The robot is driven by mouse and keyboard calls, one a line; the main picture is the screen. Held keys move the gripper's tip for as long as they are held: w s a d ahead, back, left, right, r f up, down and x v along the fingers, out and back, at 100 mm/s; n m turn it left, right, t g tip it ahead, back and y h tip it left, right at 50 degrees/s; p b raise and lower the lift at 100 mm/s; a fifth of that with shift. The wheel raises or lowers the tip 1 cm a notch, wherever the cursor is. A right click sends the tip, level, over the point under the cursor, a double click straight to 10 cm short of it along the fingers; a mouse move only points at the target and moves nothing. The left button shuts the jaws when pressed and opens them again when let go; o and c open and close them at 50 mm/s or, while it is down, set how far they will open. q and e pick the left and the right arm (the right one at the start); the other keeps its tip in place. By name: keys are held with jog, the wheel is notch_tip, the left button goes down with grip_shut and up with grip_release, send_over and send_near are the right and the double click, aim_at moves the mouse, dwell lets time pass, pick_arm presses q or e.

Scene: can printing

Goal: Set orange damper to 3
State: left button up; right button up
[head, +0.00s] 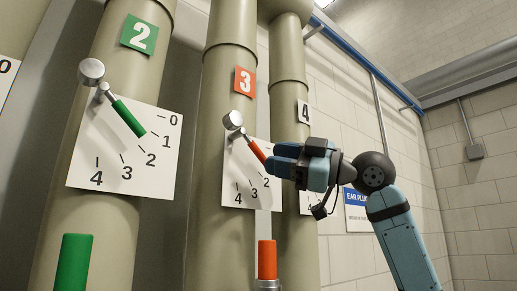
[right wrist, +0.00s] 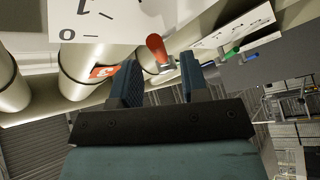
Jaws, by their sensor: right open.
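The orange damper handle (head: 256,149) is on the middle pipe, hinged on a grey metal pivot with a round knob (head: 233,120). It slants down to the right over a white dial plate (head: 232,190). The 4, 3 and 2 show on the plate; its right part is hidden by my gripper. My right gripper (head: 282,160) is open at the handle's lower end. In the right wrist view the orange handle (right wrist: 157,47) shows in the gap between the open fingers (right wrist: 158,82), beyond their tips. My left gripper is not in view.
An orange "3" sign (head: 245,81) is above the dial. A green damper handle (head: 128,118) with its own dial (head: 85,165) is to the left. A pipe marked "4" (head: 304,112) stands close behind my gripper. An upright orange rod (head: 267,258) is below.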

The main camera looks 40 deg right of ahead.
aim_at(261, 155)
jog(key=shift+p+x, duration=0.3)
jog(key=shift+x, duration=1.85)
jog(key=shift+c, duration=0.2)
jog(key=shift+d, duration=0.1)
grip_shut()
